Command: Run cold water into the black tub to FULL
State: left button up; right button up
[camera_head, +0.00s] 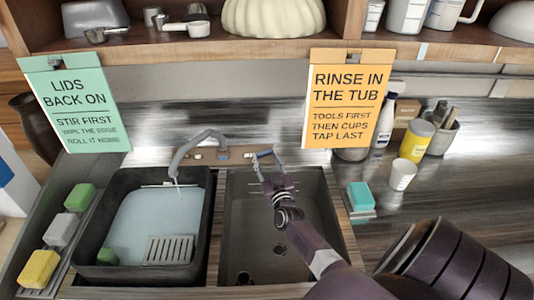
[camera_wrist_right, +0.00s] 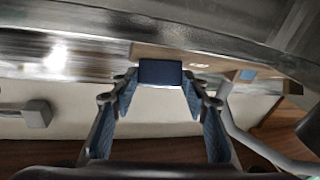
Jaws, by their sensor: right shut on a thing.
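The black tub (camera_head: 90,235) sits in the left basin under the spout of the grey tap (camera_head: 200,140). Pale bluish water (camera_head: 140,215) covers much of its inside, and a thin stream seems to fall from the spout. A pale line shows on the tub's far inner wall. My right gripper (camera_head: 266,160) reaches over the right basin to the tap ledge. In the right wrist view my right gripper (camera_wrist_right: 160,85) is shut on a dark blue block (camera_wrist_right: 160,72), which looks like a tap handle. My left gripper is not in view.
A grey ribbed rack (camera_head: 170,249) and a green sponge (camera_head: 107,256) are in the tub. The right basin (camera_head: 255,220) looks empty below my arm. Sponges line the left edge. An orange sign (camera_head: 347,95) hangs behind, and a white cup (camera_head: 402,176) stands right.

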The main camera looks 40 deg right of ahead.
jog(key=shift+o, duration=0.2)
jog(key=shift+w+a+m+g+h, duration=0.15)
jog(key=shift+m+g+h, duration=0.4)
jog(key=shift+m+h, duration=0.45)
jog(key=shift+w+a+m+g+h, duration=0.1)
jog(key=shift+m+g+h, duration=0.45)
jog(key=shift+m+h, duration=0.4)
jog(key=shift+m, duration=0.35)
jog(key=o, duration=1.1)
jog(key=shift+s+a+f, duration=0.15)
jog(key=shift+s+a, duration=0.15)
jog(key=shift+s, duration=0.1)
jog(key=v, duration=0.6)
jog(key=shift+s+a, duration=0.2)
jog(key=shift+s, duration=0.05)
jog(key=shift+r, duration=0.2)
